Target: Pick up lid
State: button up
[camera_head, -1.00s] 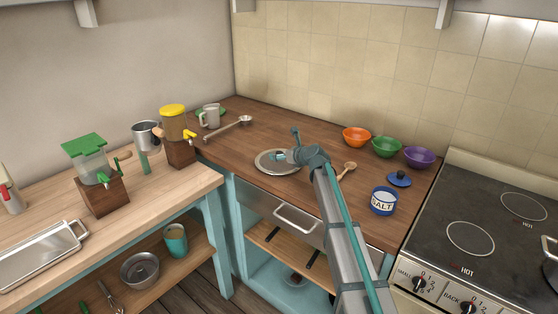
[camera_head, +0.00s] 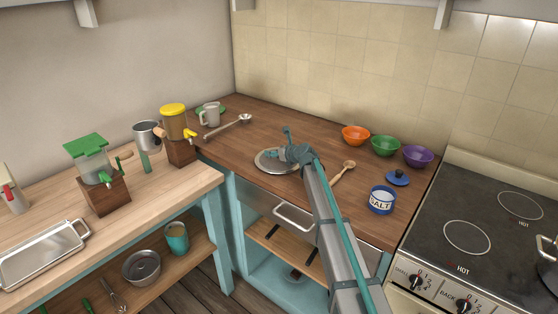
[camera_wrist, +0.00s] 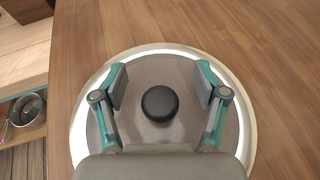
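The lid (camera_head: 265,163) is a round grey disc with a pale rim, lying flat on the dark wooden counter near its front edge. In the wrist view the lid (camera_wrist: 160,140) shows its black round knob (camera_wrist: 159,103) in the middle. My gripper (camera_wrist: 160,84) is open above the lid. Its two teal fingers with grey pads stand apart on either side of the knob, with a gap on both sides. In the head view my gripper (camera_head: 284,155) hides part of the lid and the knob.
A wooden spoon (camera_head: 342,172), a salt jar (camera_head: 382,200) and a blue lid (camera_head: 398,177) lie right of my gripper. Orange (camera_head: 355,135), green (camera_head: 385,146) and purple (camera_head: 417,156) bowls stand behind. A metal ladle (camera_head: 229,126) lies to the left. The stove (camera_head: 478,240) is at right.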

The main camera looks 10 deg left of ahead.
jog(key=shift+s+f, duration=0.1)
jog(key=shift+f, duration=0.05)
grip_shut()
